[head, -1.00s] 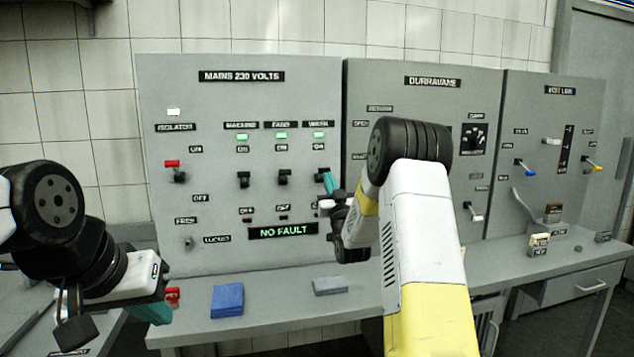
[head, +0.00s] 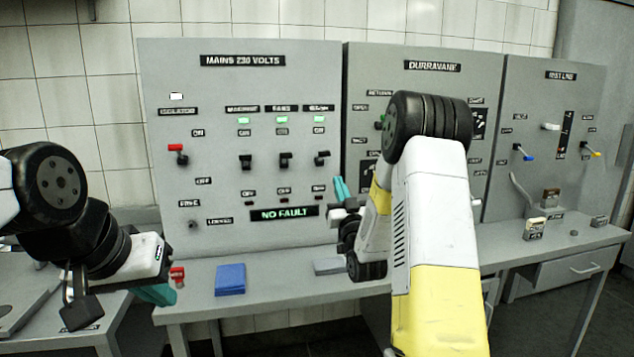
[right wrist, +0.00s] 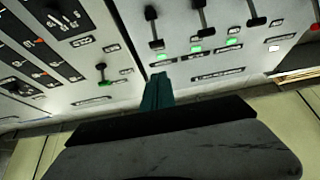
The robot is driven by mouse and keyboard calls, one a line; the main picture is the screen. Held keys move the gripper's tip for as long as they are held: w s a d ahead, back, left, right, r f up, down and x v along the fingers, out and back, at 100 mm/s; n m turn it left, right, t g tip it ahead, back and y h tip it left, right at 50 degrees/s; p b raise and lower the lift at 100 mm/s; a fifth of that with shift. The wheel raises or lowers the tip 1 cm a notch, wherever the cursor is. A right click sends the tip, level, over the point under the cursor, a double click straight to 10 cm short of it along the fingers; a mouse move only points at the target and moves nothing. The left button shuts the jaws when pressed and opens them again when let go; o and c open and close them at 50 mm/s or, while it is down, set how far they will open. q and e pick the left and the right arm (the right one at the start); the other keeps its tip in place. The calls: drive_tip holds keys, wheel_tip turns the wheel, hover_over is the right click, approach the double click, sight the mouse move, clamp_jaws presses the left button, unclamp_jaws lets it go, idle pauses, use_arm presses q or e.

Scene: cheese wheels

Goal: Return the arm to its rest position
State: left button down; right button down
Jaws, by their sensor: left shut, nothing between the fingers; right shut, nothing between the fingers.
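My right gripper (head: 341,190) has teal fingers and stands in front of the seam between the mains panel (head: 170,70) and the middle panel (head: 410,84). It is shut and empty, clear of the switches. In the right wrist view its teal fingers (right wrist: 157,92) are together, with switches and green lamps beyond them. My right arm covers part of the middle panel. My left gripper (head: 155,294) hangs low at the left, above the bench edge, shut and empty. It is partly hidden behind my left wrist.
The mains panel has a red isolator lever (head: 177,150), several black switches, green lamps and a NO FAULT display (head: 284,214). A third panel (head: 590,90) stands at the right.

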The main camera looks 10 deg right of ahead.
drive_tip(key=s+a+f+g, duration=0.1)
drive_tip(key=s+g, duration=0.4)
drive_tip(key=s, duration=0.7)
drive_tip(key=s+a+f+g+y, duration=0.1)
drive_tip(key=s+a+g, duration=0.3)
drive_tip(key=s, duration=0.8)
drive_tip(key=s+a+f+g, duration=0.1)
drive_tip(key=s+a+g, duration=0.2)
drive_tip(key=s+g, duration=0.5)
drive_tip(key=s, duration=0.4)
